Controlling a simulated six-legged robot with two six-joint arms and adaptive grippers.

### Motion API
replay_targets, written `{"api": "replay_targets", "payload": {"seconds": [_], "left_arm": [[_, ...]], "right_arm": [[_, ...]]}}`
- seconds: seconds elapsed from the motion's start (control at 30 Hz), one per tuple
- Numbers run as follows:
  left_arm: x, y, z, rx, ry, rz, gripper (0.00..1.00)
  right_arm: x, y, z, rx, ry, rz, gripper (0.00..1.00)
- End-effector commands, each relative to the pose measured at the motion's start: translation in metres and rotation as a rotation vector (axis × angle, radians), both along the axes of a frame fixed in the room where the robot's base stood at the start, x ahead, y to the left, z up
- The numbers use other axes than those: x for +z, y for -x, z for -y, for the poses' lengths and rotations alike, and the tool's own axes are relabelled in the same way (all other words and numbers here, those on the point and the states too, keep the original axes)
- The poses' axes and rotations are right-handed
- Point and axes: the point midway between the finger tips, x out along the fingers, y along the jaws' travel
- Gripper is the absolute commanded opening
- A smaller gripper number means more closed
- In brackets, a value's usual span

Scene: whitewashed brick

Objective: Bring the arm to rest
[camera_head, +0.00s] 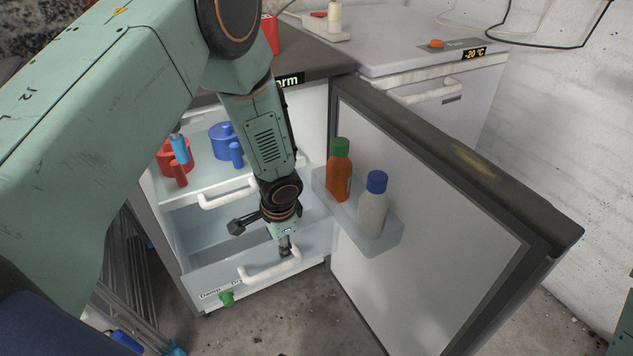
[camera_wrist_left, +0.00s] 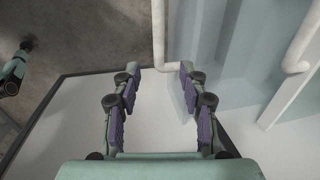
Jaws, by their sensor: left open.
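My left arm comes in from the left in the head view and reaches down in front of an open fridge. My left gripper (camera_head: 285,248) is close to the white handle (camera_head: 270,271) of the lower drawer (camera_head: 222,280). In the left wrist view my left gripper (camera_wrist_left: 157,88) has its two padded fingers spread apart with nothing between them. The drawer handle (camera_wrist_left: 158,40) shows ahead of the fingertips, and I cannot tell whether they touch. My right gripper is not in view.
The open fridge door (camera_head: 420,235) stands to the right, with an orange bottle (camera_head: 340,178) and a white bottle (camera_head: 372,212) in its shelf. An upper drawer (camera_head: 205,186) holds red and blue pots. A white freezer (camera_head: 425,70) stands behind.

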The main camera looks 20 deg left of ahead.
Motion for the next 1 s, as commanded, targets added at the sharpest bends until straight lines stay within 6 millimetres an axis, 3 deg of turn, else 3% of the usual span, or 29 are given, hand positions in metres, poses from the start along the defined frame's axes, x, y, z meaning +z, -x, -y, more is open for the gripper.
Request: {"api": "replay_targets", "payload": {"seconds": [0.13, 0.23, 0.33, 0.47, 0.53, 0.7, 0.8, 0.9, 1.0], "left_arm": [[0.0, -0.002, 0.002, -0.005, 0.009, 0.01, 0.43], [-0.002, -0.006, 0.015, 0.014, 0.073, 0.051, 0.43], [-0.009, 0.013, 0.038, 0.099, 0.192, 0.087, 0.43], [-0.013, 0.07, 0.06, 0.286, 0.32, 0.101, 0.43], [-0.01, 0.11, 0.062, 0.406, 0.345, 0.101, 0.43], [0.013, 0.213, 0.047, 0.648, 0.283, 0.069, 0.43], [0.028, 0.26, 0.038, 0.715, 0.224, 0.017, 0.43], [0.037, 0.291, 0.037, 0.735, 0.194, -0.042, 0.43], [0.037, 0.298, 0.037, 0.736, 0.189, -0.059, 0.43]], "right_arm": [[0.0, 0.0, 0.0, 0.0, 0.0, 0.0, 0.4], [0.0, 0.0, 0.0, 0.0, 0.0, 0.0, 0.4], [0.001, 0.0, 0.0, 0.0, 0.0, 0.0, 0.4], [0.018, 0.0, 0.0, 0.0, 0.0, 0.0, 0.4], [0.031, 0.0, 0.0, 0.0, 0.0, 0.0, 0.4], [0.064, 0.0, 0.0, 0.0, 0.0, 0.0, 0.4], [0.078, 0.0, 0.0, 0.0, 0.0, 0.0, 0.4], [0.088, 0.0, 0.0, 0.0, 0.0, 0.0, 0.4], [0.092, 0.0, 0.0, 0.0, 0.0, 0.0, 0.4]]}}
